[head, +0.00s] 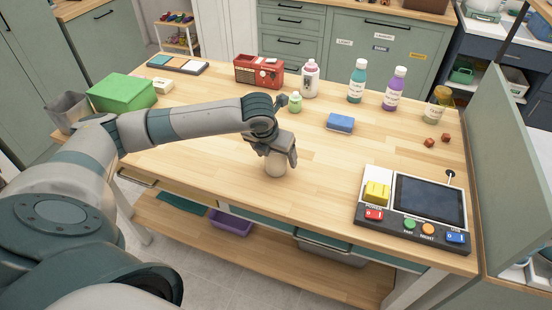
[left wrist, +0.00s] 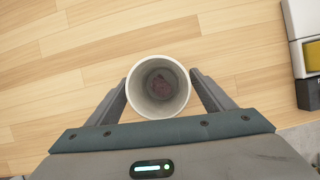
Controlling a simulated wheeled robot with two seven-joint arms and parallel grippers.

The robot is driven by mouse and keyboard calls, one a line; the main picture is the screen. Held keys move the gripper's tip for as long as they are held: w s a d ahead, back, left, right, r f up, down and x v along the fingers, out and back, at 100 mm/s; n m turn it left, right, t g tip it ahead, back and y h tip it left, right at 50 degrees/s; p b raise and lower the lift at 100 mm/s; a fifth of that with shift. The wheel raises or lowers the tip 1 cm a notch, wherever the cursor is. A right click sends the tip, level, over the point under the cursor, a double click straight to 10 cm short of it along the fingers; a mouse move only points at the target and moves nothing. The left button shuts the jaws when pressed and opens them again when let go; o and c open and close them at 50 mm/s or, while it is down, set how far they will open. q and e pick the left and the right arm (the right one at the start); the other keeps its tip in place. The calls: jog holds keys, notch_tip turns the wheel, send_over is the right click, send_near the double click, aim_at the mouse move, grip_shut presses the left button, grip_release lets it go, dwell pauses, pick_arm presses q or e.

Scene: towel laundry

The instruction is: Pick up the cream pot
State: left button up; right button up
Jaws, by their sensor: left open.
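The cream pot (head: 275,166) stands upright on the wooden table near its front edge. My left gripper (head: 280,155) comes down over the pot from the left. In the left wrist view the open fingers of my left gripper (left wrist: 162,85) stand on either side of the pot. The right finger looks very near the pot wall; I cannot tell whether it touches. My right gripper is not in view.
A control panel with a screen (head: 430,205) is at the table's right. Several bottles stand further back. A green box (head: 122,92) is at the left. The wood right of the pot is clear.

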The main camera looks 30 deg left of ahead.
pick_arm(q)
jog(key=c, duration=1.2)
jog(key=shift+r, duration=0.1)
jog(key=shift+r+b, duration=0.75)
jog(key=shift+r, duration=1.2)
jog(key=w+d+r+b, duration=0.2)
jog(key=d+r, duration=0.5)
jog(key=d, duration=0.4)
jog(key=shift+d+b, duration=0.25)
jog(key=shift+b, duration=0.15)
